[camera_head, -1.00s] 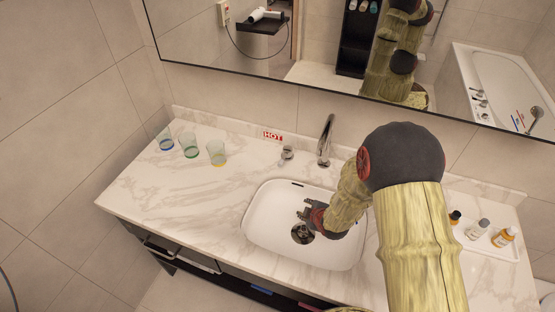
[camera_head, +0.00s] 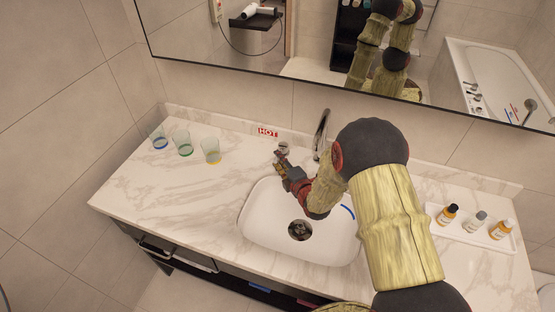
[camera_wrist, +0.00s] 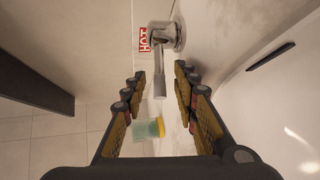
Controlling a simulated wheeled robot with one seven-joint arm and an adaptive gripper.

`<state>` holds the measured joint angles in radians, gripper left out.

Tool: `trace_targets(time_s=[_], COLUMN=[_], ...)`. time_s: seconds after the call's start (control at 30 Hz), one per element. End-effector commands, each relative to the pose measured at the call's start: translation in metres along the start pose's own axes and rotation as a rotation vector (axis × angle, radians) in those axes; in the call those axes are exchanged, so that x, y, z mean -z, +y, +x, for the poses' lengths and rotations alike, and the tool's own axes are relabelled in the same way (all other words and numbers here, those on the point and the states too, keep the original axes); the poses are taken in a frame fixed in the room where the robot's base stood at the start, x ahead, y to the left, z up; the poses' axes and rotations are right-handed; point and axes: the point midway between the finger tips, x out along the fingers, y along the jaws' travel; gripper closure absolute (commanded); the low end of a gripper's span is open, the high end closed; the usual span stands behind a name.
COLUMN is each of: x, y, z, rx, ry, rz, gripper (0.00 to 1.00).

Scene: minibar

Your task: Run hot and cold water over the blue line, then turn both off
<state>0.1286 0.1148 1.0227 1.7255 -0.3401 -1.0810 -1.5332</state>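The white basin (camera_head: 270,228) has a short blue line (camera_head: 348,212) on its right inner wall. The chrome hot tap handle (camera_head: 283,147) stands behind the basin, below the red HOT sign (camera_head: 268,132). The chrome spout (camera_head: 321,132) is to its right; I see no water from it. My gripper (camera_head: 281,160) is at the front of the hot handle. In the wrist view, the handle (camera_wrist: 161,62) points down toward the gap between the fingers of my gripper (camera_wrist: 158,88), which are open and apart. A cold handle is not visible; my arm covers that area.
Three clear glasses with blue (camera_head: 159,138), green (camera_head: 183,145) and yellow (camera_head: 211,152) bands stand on the left counter. A white tray (camera_head: 470,236) with several small bottles is at the right. A mirror hangs behind. The left front counter is clear.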

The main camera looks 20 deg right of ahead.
Motion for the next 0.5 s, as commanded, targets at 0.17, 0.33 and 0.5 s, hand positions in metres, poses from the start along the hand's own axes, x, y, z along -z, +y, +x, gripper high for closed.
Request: trace_targets(time_s=[0.17, 0.33, 0.5], x=[0.0, 0.0, 0.0], y=[0.0, 0.0, 0.0], z=[0.018, 0.021, 0.021], rx=[0.0, 0.001, 0.0], ry=[0.0, 0.0, 0.0], rz=[0.0, 0.001, 0.001], gripper=[0.71, 0.71, 0.71])
